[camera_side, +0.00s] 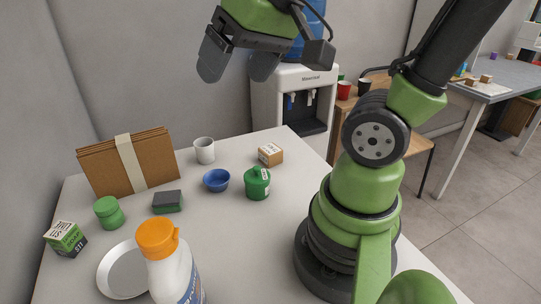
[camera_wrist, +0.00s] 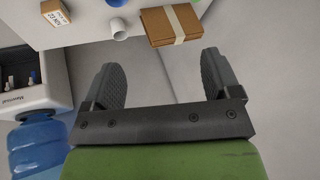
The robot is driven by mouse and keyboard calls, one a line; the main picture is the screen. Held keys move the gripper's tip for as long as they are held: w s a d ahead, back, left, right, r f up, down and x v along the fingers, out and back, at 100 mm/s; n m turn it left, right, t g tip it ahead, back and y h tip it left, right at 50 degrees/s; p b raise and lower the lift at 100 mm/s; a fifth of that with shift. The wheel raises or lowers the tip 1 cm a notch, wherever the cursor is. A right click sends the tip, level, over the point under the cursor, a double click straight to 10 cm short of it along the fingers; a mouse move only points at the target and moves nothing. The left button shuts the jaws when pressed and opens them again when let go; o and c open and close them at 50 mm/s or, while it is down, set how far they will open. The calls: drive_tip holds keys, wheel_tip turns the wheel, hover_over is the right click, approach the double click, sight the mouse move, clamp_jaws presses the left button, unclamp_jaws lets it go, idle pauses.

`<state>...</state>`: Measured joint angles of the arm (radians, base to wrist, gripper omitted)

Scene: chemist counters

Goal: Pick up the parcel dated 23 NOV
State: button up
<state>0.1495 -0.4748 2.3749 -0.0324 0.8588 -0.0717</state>
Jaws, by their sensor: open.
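A small tan parcel (camera_side: 270,154) with a white label sits on the table toward its back right in the side view. In the wrist view the parcel (camera_wrist: 55,12) shows at the top left, and its label appears to read 23 NOV. My gripper (camera_side: 238,68) is high above the back of the table, open and empty. In the wrist view my gripper's two fingers (camera_wrist: 165,82) are wide apart with nothing between them, and the parcel lies well to their left.
On the table (camera_side: 235,245) stand a white cup (camera_side: 204,150), a blue bowl (camera_side: 216,180), a green lidded jar (camera_side: 257,184), a bundle of brown folders (camera_side: 128,162), a sponge (camera_side: 167,202), and an orange-capped bottle (camera_side: 170,265). A water cooler (camera_side: 305,90) stands behind the table.

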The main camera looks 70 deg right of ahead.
drive_tip(key=w+d+f+m+g+h, duration=0.1)
drive_tip(key=w+d+f, duration=0.2)
drive_tip(key=d, duration=0.1)
drive_tip(key=w+d+f+g, duration=0.1)
drive_tip(key=w+d+f, duration=0.15)
drive_tip(key=d, duration=0.25)
drive_tip(key=d+f+g, duration=0.1)
drive_tip(key=d+f, duration=0.3)
drive_tip(key=s+d+f+g, duration=0.1)
drive_tip(key=d+f, duration=0.3)
drive_tip(key=f, duration=0.1)
drive_tip(key=d+f+m+g, duration=0.1)
drive_tip(key=d+f, duration=0.3)
drive_tip(key=d, duration=0.1)
drive_tip(key=shift+s+f+g, duration=0.2)
drive_tip(key=shift+f+g, duration=0.15)
drive_tip(key=shift+g, duration=0.05)
hover_over(270, 149)
drive_tip(key=f, duration=0.4)
drive_tip(key=shift+s+a+f, duration=0.2)
drive_tip(key=shift+a+f, duration=0.05)
drive_tip(key=shift+a, duration=0.1)
drive_tip(key=shift+w+d+f, duration=0.1)
drive_tip(key=shift+d+f, duration=0.1)
drive_tip(key=shift+f, duration=1.4)
drive_tip(key=shift+w+d+f, duration=0.1)
drive_tip(key=shift+d+f, duration=0.1)
drive_tip(key=shift+f, duration=1.35)
drive_tip(key=c, duration=1)
